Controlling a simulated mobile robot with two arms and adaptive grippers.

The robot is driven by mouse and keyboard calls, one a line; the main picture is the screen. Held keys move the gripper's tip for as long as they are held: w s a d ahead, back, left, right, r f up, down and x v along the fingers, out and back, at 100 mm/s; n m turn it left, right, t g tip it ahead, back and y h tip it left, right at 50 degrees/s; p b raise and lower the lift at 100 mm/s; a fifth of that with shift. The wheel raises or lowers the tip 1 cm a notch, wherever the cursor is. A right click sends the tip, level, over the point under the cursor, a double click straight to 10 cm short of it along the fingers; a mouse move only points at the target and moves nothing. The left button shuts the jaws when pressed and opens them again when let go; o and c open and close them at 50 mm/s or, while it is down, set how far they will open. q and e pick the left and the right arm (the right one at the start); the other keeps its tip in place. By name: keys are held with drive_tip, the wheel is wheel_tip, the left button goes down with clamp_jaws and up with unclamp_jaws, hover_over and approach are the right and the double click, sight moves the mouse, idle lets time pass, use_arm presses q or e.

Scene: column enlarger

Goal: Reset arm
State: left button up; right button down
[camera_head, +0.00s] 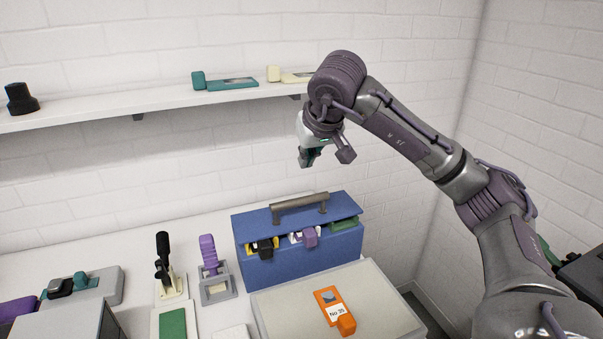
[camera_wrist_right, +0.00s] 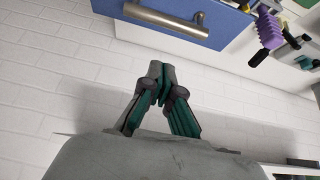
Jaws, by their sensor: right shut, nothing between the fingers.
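My right arm comes in from the right in the head view and arches over the workbench. My right gripper (camera_head: 309,157) hangs at its end, above the blue box and in front of the wall below the shelf. In the right wrist view the right gripper's teal fingers (camera_wrist_right: 158,92) are together with nothing between them. The gripper touches nothing that I can see. My left gripper is in neither view.
A blue box (camera_head: 285,268) with a bar handle (camera_head: 299,202) holds several coloured items below my gripper. An orange tool (camera_head: 333,309) lies on a pale tray (camera_head: 385,290) in front. A shelf (camera_head: 150,99) runs along the wall.

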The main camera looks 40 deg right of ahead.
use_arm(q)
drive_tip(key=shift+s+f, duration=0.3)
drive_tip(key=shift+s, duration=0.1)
use_arm(e)
drive_tip(key=shift+v, duration=1.4)
